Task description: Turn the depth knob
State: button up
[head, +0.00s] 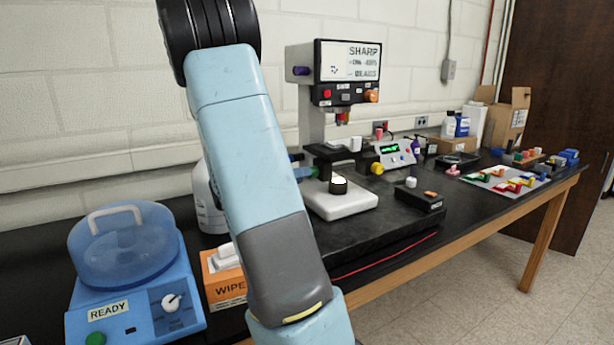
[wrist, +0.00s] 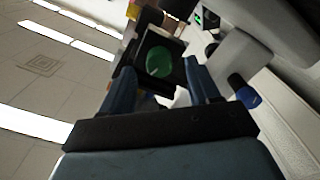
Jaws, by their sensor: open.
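A machine (head: 347,62) with a screen reading "SHARP" stands behind my arm in the head view. It has an orange knob (head: 371,95) and a purple knob (head: 299,71) on its head. I cannot tell which knob is the depth knob. My gripper is mostly hidden behind my arm in the head view. In the wrist view my gripper (wrist: 162,82) is open, its two dark blue fingers apart with nothing held. Beyond them is a dark square panel with a green disc (wrist: 159,61). A blue-capped dark knob (wrist: 245,94) lies to the right of the fingers.
A blue machine (head: 130,270) with a clear lid and white dial stands at the left, beside an orange wipes box (head: 222,280). A control box with a green display (head: 396,152) stands right of the screen machine. Small coloured parts lie on a white mat (head: 505,181).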

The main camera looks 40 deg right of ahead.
jog(key=shift+x, duration=1.7)
jog(key=shift+c, duration=0.2)
jog(key=c, duration=1)
jog(key=shift+n, duration=0.3)
jog(key=n, duration=1.1)
jog(key=shift+a, duration=0.1)
